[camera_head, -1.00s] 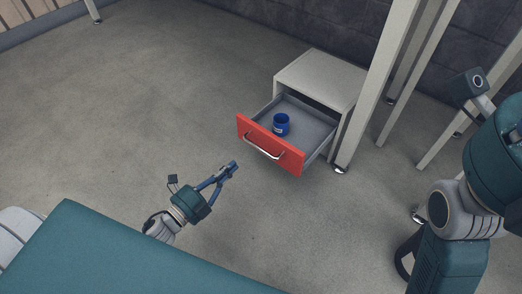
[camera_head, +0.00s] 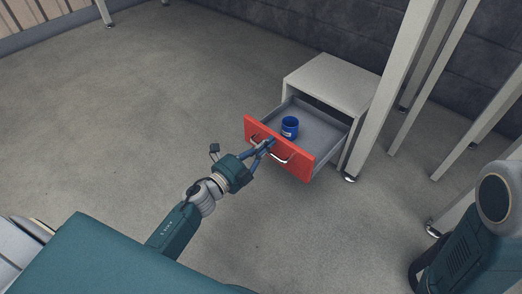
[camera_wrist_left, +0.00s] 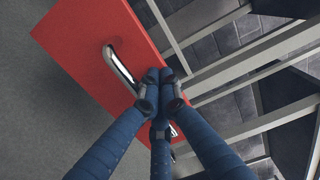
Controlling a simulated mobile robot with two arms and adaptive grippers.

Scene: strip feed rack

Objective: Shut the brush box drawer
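The brush box drawer stands open, pulled out of a small pale cabinet (camera_head: 335,82). Its red front (camera_head: 300,158) has a silver bar handle (camera_head: 283,157), and a blue cup (camera_head: 290,128) stands inside. My left gripper (camera_head: 268,144) is at the red front, near the handle. In the left wrist view the gripper's fingertips (camera_wrist_left: 159,77) are together in front of the red panel (camera_wrist_left: 85,40), and the handle (camera_wrist_left: 120,68) passes behind the fingers. I cannot tell whether the tips touch the panel. My right gripper is out of view.
Pale rack legs (camera_head: 385,85) stand close to the right of the cabinet, with more posts behind. A dark block wall is at the back. The grey floor (camera_head: 130,120) to the left is clear. A teal surface (camera_head: 120,260) fills the bottom left.

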